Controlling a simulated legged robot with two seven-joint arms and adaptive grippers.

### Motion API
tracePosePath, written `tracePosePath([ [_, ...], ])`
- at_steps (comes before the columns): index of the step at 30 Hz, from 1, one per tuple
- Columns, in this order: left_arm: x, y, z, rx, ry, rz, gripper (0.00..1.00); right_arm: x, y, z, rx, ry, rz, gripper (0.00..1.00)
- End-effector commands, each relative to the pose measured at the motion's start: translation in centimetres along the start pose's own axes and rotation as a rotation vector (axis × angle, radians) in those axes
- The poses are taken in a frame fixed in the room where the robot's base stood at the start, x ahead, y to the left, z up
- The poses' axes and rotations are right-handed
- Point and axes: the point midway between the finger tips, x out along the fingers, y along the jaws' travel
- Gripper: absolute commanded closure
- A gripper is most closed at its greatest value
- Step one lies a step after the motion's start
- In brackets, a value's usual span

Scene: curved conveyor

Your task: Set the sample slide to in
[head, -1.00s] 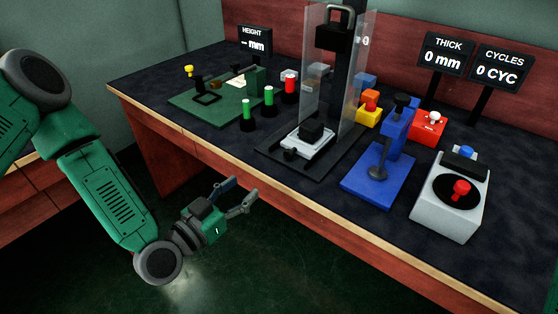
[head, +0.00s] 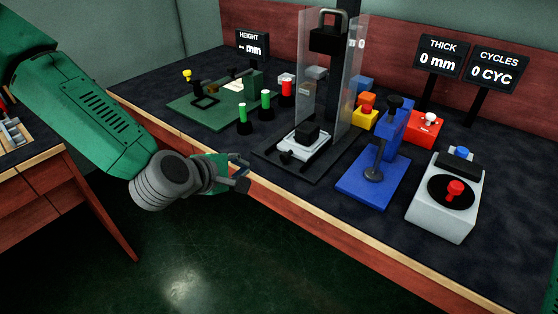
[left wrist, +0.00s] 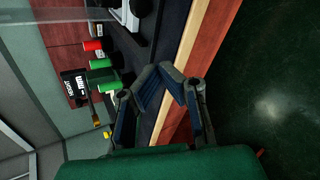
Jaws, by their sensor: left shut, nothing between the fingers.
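The sample slide (head: 303,147) is a pale grey plate with a black block on top. It sits on the dark base of the press (head: 268,152), behind clear guard panels, with a small black knob at its front left. My left gripper (head: 241,172) is at the bench's front edge, left of the slide and apart from it. In the left wrist view its fingertips (left wrist: 163,76) are together with nothing between them, over the wooden edge. My right gripper is not in view.
Green and red-topped posts (head: 266,104) and a green fixture board (head: 193,112) stand left of the press. A blue lever stand (head: 362,188) and a grey box with a red knob (head: 440,215) stand right. The wooden bench edge (head: 330,228) runs along the front.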

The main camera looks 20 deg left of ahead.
Motion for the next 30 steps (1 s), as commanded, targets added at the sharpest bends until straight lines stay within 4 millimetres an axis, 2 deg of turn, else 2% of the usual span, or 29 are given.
tracePosePath([
  [3, -1.3, 0.9, 0.9, -0.394, 0.024, -0.079, 1.00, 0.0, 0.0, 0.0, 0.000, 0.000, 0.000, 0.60],
  [6, -2.3, 1.2, 1.7, -0.692, 0.054, -0.138, 1.00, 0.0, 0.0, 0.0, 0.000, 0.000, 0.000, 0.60],
  [9, -3.2, 1.4, 2.6, -0.916, 0.083, -0.181, 1.00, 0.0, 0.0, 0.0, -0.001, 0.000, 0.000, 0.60],
  [12, -3.7, 1.4, 3.1, -1.055, 0.104, -0.205, 1.00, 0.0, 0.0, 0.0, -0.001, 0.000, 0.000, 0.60],
  [16, -3.6, 1.3, 3.5, -1.121, 0.117, -0.218, 1.00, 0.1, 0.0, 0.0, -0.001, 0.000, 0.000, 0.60],
  [20, -2.1, 0.8, 3.4, -1.122, 0.119, -0.218, 1.00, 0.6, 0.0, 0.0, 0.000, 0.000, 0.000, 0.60],
  [30, 4.9, -0.9, 3.4, -1.119, 0.117, -0.217, 1.00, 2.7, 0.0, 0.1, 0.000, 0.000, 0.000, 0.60],
])
